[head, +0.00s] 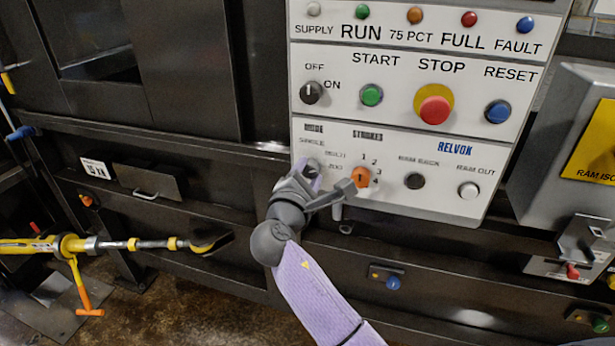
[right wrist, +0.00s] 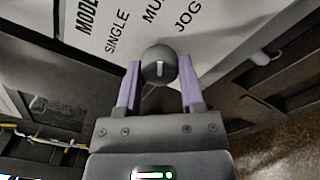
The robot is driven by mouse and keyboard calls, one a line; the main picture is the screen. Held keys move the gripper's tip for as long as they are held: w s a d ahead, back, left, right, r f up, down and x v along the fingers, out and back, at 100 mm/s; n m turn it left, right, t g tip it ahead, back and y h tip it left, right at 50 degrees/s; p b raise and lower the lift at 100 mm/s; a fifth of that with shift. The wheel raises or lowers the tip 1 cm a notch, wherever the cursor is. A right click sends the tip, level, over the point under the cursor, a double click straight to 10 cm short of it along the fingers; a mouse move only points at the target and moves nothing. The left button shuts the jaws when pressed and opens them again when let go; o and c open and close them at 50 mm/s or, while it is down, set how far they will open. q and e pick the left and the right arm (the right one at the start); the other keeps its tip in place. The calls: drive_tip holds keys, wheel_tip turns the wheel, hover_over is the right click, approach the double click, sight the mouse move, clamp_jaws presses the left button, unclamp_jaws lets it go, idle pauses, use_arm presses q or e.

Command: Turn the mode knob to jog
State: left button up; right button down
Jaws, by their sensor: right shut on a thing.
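The dark round mode knob (right wrist: 159,68) sits on the white panel below the labels SINGLE (right wrist: 117,36), MULTI (right wrist: 153,12) and JOG (right wrist: 189,17) in the right wrist view. Its short white mark stands upright in that view and lines up roughly with MULTI. My right gripper (right wrist: 161,82) is shut on the knob, with one purple finger on each side. In the head view my right gripper (head: 318,181) covers most of the knob and part of its labels. My left gripper is not in view.
The orange strokes knob (head: 360,177) is close to the right of my gripper. Further right are the black ram back button (head: 414,181) and white ram out button (head: 468,190). Above are the off/on knob (head: 311,92) and red stop button (head: 435,108).

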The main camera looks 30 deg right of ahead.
drive_tip(key=m+b, duration=0.1)
drive_tip(key=m, duration=0.3)
drive_tip(key=shift+f+m+b, duration=0.1)
drive_tip(key=shift+m+b, duration=0.2)
drive_tip(key=shift+b, duration=0.1)
drive_tip(key=shift+m, duration=0.6)
drive_tip(key=shift+b, duration=0.3)
drive_tip(key=shift+c, duration=1.8)
unclamp_jaws()
drive_tip(key=shift+o, duration=0.7)
